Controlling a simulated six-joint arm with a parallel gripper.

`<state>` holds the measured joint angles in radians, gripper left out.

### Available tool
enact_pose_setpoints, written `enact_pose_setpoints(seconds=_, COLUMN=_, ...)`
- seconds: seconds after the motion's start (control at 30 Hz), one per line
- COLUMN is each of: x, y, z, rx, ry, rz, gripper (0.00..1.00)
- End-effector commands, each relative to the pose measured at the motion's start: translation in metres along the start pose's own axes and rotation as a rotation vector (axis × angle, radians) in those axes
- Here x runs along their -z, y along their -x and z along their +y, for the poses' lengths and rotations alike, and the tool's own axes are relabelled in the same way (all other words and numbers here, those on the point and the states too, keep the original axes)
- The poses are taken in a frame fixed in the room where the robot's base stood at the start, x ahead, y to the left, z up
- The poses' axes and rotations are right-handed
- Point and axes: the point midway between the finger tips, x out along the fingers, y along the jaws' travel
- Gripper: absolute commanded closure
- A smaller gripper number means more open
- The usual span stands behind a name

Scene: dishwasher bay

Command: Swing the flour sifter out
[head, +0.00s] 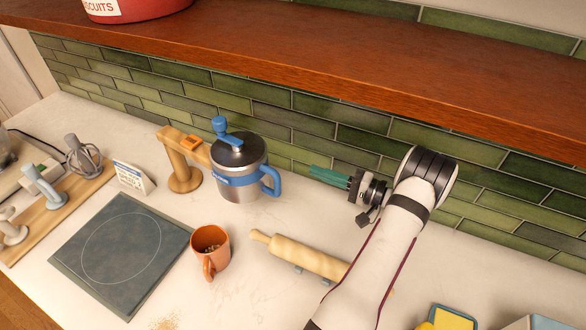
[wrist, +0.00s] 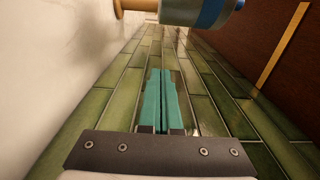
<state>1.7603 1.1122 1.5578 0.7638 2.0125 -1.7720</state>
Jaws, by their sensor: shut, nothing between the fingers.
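The flour sifter (head: 238,178) is a metal canister with a dark lid, a blue knob, a blue band and a blue handle on its right side. It sits at the end of a wooden swing arm on a wooden post (head: 182,170), by the green tiled wall. My gripper (head: 313,172) is to the right of the sifter's handle, apart from it. Its teal fingers are shut and empty and point left toward the sifter. In the wrist view, part of the sifter (wrist: 195,9) shows at the top edge, beyond the fingers (wrist: 160,74).
An orange mug (head: 211,248) stands in front of the sifter. A rolling pin (head: 300,255) lies below my gripper. A dark square plate (head: 122,252) is at the left. A wooden shelf (head: 330,62) runs above. A yellow item (head: 452,320) lies at lower right.

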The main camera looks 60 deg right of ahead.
Motion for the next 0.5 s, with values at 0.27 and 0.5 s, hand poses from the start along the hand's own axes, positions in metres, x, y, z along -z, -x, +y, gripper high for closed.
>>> enact_pose_setpoints(seconds=0.27, x=0.002, y=-0.001, z=0.001, rx=0.000, ry=0.001, rz=0.007, gripper=1.00)
enact_pose_setpoints(seconds=0.5, x=0.002, y=-0.035, z=0.001, rx=0.000, ry=0.000, rz=0.002, gripper=1.00)
